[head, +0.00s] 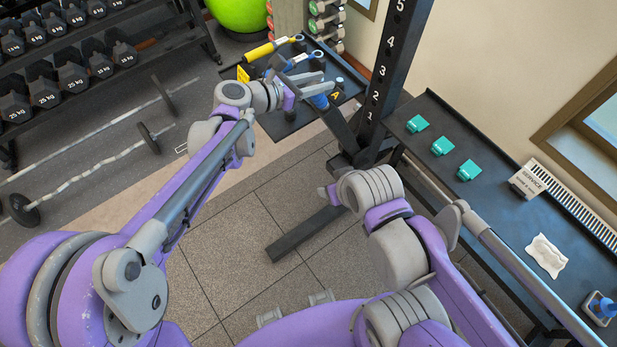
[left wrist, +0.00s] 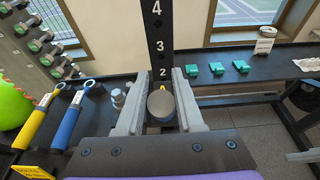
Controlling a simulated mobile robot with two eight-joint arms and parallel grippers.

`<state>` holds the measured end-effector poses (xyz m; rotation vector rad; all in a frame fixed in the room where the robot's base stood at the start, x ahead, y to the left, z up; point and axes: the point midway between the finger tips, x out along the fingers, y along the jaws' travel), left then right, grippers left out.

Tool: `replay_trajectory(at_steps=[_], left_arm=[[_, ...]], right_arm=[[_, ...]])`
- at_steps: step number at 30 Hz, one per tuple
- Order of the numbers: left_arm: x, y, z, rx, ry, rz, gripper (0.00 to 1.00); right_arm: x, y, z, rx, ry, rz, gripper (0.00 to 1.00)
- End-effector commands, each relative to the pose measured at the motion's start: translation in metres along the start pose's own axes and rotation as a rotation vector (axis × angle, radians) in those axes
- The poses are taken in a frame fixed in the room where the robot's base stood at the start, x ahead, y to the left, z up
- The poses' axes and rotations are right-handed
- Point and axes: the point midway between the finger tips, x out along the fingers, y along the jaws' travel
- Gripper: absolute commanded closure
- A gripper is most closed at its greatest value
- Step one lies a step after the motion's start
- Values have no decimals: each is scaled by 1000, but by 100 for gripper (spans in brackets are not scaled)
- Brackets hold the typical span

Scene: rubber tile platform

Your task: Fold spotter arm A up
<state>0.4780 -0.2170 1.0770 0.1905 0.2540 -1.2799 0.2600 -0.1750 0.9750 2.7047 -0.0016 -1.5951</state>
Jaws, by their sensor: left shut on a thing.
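Spotter arm A (head: 338,122) is a dark bar low on the black rack upright (head: 384,75). It slopes up and left from the upright in the head view. My left gripper (head: 317,84) is shut on its free end. In the left wrist view the arm's round end (left wrist: 162,104) sits between the two grey fingers of my left gripper (left wrist: 161,112), with a small yellow mark just behind it. The fingers hide part of the bar.
A dark tray (head: 283,125) with a yellow-handled wrench (head: 259,51) and a blue-handled wrench (left wrist: 67,127) is beside the left gripper. A black bench (head: 500,215) with several green blocks stands at right. Dumbbell racks and barbells are at left. Open floor lies below.

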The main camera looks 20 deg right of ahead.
Motion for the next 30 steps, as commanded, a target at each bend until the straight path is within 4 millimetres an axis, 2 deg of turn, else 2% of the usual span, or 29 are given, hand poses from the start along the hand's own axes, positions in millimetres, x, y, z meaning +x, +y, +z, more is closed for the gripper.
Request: replay_trajectory(at_steps=[6, 15, 26, 30], left_arm=[[24, -2, 18, 3, 1, -3, 100], [50, -2, 41, 2, 1, -3, 100], [53, -1, 44, 0, 0, -1, 100], [61, -1, 49, 0, -1, -2, 100]], right_arm=[[-2, 0, -3, 0, 3, 0, 38], [-4, 0, -6, 0, 6, 0, 38], [-5, 0, -6, 0, 6, 0, 38], [-5, 0, -6, 0, 6, 0, 38]])
